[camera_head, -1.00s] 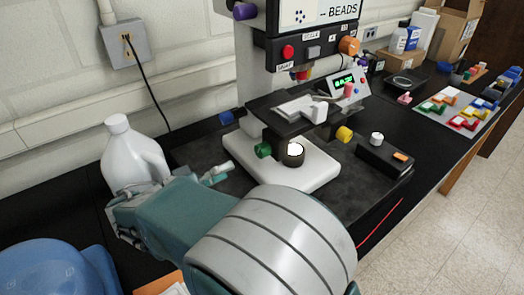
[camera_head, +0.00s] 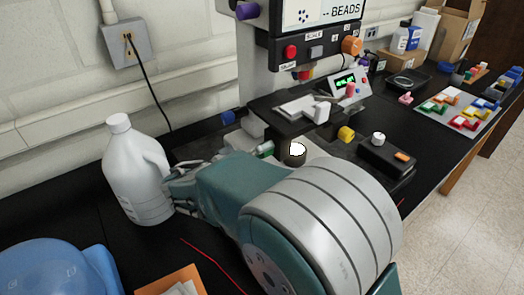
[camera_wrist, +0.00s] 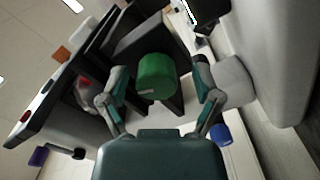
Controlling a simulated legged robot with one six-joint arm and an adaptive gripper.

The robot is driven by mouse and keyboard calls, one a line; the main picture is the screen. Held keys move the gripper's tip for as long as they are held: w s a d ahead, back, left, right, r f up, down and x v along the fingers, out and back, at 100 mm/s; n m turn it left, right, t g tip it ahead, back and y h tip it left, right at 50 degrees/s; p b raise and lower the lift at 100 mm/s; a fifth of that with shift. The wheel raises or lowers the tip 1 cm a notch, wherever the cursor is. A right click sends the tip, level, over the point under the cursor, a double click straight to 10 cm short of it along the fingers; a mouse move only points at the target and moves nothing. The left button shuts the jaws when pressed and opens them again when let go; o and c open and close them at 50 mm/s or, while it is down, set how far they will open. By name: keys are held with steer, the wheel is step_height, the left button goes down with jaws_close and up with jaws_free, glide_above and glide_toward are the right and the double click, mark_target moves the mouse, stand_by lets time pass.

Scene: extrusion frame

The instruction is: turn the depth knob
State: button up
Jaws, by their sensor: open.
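A green knob (camera_wrist: 157,76) with a small pale mark on its face shows in the middle of the wrist view. Its label is not readable, so I cannot tell from words which knob is the depth one. My gripper (camera_wrist: 161,88) is open, with one finger on each side of the green knob; contact is not clear. In the head view the green knob (camera_head: 266,148) is partly hidden by my gripper. A yellow knob (camera_head: 346,134) sits on the right of the instrument, and a blue knob (camera_head: 228,117) on its left.
A white jug (camera_head: 135,175) stands close left of my gripper. A black box with a white knob (camera_head: 387,155) lies to the right.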

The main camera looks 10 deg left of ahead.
steer(key=shift+d, duration=0.1)
steer(key=c, duration=1.1)
steer(key=shift+s+n, duration=0.1)
steer(key=shift+n, duration=0.2)
steer(key=n, duration=0.4)
steer(key=shift+f+n, duration=0.1)
steer(key=shift+n, duration=0.2)
steer(key=n, duration=1.3)
steer(key=shift+n, duration=0.3)
